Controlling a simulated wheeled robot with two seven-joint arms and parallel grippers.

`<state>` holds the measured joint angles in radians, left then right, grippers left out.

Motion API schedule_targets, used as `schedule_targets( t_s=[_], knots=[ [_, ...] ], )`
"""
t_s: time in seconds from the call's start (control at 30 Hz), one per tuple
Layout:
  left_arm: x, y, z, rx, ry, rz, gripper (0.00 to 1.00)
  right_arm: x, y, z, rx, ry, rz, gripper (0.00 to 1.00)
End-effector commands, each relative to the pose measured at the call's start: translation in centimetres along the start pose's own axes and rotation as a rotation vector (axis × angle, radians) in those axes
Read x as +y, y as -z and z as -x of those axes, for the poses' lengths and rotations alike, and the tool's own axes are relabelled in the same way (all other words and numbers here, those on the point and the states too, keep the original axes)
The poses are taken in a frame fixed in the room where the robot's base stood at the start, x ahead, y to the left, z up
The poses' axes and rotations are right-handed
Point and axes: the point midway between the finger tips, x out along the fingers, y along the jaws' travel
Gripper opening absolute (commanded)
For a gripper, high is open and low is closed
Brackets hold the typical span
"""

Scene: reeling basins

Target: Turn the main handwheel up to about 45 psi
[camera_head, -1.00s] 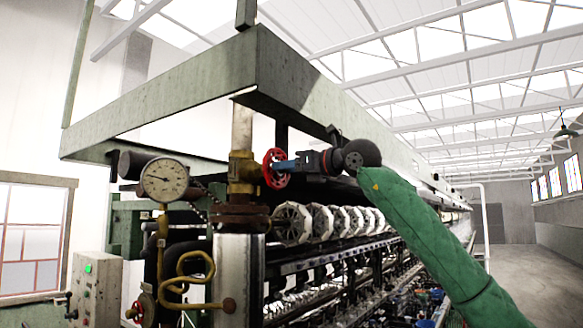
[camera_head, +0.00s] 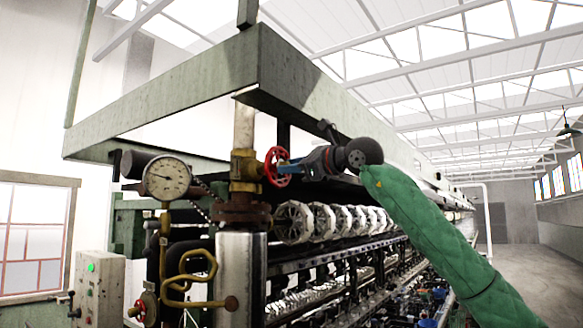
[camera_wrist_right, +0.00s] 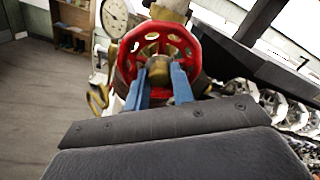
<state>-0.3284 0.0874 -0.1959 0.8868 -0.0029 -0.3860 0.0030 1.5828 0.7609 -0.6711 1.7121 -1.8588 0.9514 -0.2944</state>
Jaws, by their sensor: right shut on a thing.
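The red main handwheel (camera_head: 270,158) sits on a brass valve (camera_head: 243,168) on the upright pipe. My right gripper (camera_head: 285,167) reaches it from the right, its blue fingers at the wheel's middle. In the right wrist view the red rim (camera_wrist_right: 127,62) surrounds the fingers, and my right gripper (camera_wrist_right: 159,78) is shut on the wheel's hub. The round white pressure gauge (camera_head: 167,178) is left of the valve, with a dark needle; its figures are too small to read. The gauge also shows at the upper left of the wrist view (camera_wrist_right: 115,13). My left gripper is not in view.
A green overhead beam (camera_head: 330,92) runs just above my right wrist. White reels (camera_head: 293,222) line the machine below it. A smaller red wheel (camera_head: 148,307), bent brass pipes (camera_head: 183,281) and a control box (camera_head: 98,287) are at lower left. Open floor lies at far right.

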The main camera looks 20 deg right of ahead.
Motion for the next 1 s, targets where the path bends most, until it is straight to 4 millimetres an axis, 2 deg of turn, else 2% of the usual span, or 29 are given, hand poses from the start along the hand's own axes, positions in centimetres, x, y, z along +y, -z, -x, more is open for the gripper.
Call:
schedule_targets(
  t_s=[1.0],
  knots=[
    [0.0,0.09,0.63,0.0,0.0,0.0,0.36,-0.03,-0.06,0.01,-0.001,0.0,1.035,0.02]
  ],
)
